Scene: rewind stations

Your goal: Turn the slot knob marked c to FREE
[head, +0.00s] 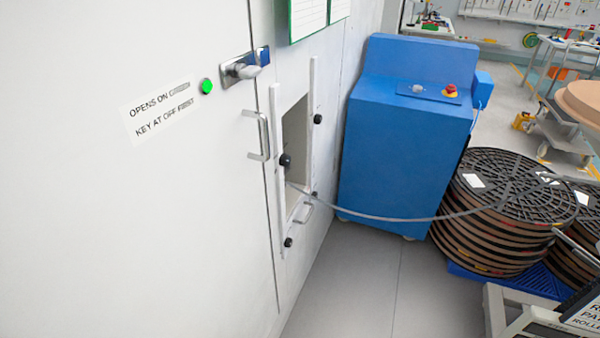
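In the head view, a tall slot opening (295,140) with a white frame is set in the white wall, seen at a steep angle. Several black knobs sit on the frame: one at the upper right (318,118), one at the middle left (285,160), one at the lower left (288,242), and a partly hidden dark one at the lower right (315,195). I cannot read any letter or FREE mark beside them, so I cannot tell which is c. A grey cable (400,219) runs out of the slot. My gripper is not in view.
A white door with a handle (258,136), a metal latch (245,66), a green light (206,86) and a sign (160,108) is at left. A blue machine (400,140) stands beyond the slot. Stacked reels (510,190) are at right. Grey floor (350,290) before the slot is clear.

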